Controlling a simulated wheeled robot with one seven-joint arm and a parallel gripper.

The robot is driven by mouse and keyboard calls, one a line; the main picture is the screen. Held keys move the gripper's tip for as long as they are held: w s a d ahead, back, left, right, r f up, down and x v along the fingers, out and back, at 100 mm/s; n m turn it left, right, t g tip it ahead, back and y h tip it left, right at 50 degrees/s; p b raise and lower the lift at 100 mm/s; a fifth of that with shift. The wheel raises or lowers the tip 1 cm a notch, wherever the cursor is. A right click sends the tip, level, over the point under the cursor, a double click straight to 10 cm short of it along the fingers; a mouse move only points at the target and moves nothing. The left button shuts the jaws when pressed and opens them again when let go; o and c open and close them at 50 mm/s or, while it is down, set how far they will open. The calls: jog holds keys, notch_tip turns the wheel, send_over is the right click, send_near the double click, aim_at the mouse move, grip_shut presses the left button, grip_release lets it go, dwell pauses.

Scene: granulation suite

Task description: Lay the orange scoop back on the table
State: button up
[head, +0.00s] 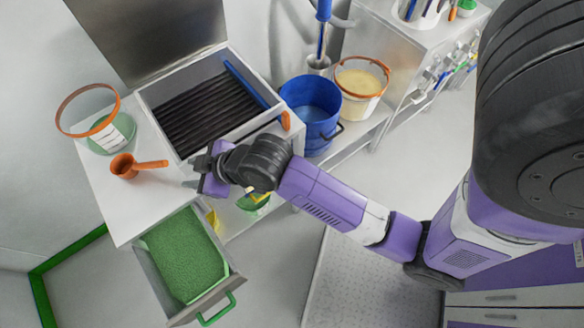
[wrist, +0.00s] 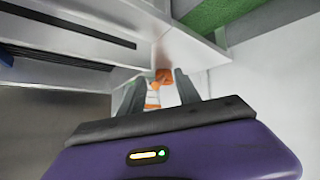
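The orange scoop (head: 124,167) lies on the white table (head: 133,212), left of my gripper, with its handle pointing right toward it. My gripper (head: 194,172) is over the table's right part, its fingers pointing left, and a small gap shows between it and the handle. In the wrist view the two fingers (wrist: 157,88) are spread apart with nothing held. An orange piece, seemingly the scoop (wrist: 163,76), shows beyond and between the fingertips.
A clear tub with an orange rim (head: 120,133) stands behind the scoop. An open metal box with dark slats (head: 245,128) is behind my gripper. A drawer of green granules (head: 165,299) juts out below the table. Blue bucket (head: 322,132) stands right.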

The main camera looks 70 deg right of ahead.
jog(key=s+a+m+t, duration=0.2)
jog(key=s, duration=1.3)
jog(key=s+a+r+t, duration=0.2)
jog(key=s+r, duration=0.8)
jog(key=s, duration=0.1)
jog(key=shift+s+a+r+m+t, duration=0.15)
jog(key=shift+s+m+t, duration=0.15)
jog(key=shift+t, duration=0.1)
